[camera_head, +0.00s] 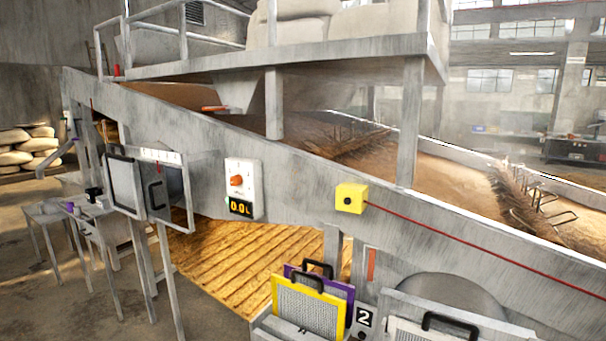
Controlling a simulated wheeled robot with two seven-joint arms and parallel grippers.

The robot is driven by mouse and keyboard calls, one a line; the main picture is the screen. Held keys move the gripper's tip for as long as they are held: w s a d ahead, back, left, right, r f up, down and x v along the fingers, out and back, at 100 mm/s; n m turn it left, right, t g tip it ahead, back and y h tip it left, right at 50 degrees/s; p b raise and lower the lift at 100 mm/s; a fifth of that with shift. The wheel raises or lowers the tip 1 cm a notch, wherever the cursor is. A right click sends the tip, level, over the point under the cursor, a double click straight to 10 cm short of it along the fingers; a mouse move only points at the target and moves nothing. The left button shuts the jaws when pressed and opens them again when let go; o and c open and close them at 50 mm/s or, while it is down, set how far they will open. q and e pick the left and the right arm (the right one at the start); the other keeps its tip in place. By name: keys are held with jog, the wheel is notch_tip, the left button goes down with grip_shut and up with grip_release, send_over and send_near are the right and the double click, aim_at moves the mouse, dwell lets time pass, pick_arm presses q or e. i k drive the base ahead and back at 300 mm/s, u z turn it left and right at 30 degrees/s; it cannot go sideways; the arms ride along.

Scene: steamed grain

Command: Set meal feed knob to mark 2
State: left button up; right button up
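An orange-red knob (236,181) sits on a white control panel (243,167) fixed to the side of the sloping grey machine frame. The marks around the knob are too small to read, so I cannot tell which one it points at. Below it, a black display (240,207) shows yellow characters that look like 0.0 and a letter. No label naming the knob is readable. Neither of my grippers shows in this view, and nothing covers the knob.
A yellow box (351,198) with a red cord (470,245) is right of the panel. Yellow-framed (308,306) and purple-framed screens stand below right, near a plate marked 2 (364,317). Small tables (75,213) stand at left.

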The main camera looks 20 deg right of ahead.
aim_at(236, 180)
jog(key=z, duration=0.65)
jog(key=i, duration=1.6)
jog(key=z, duration=0.5)
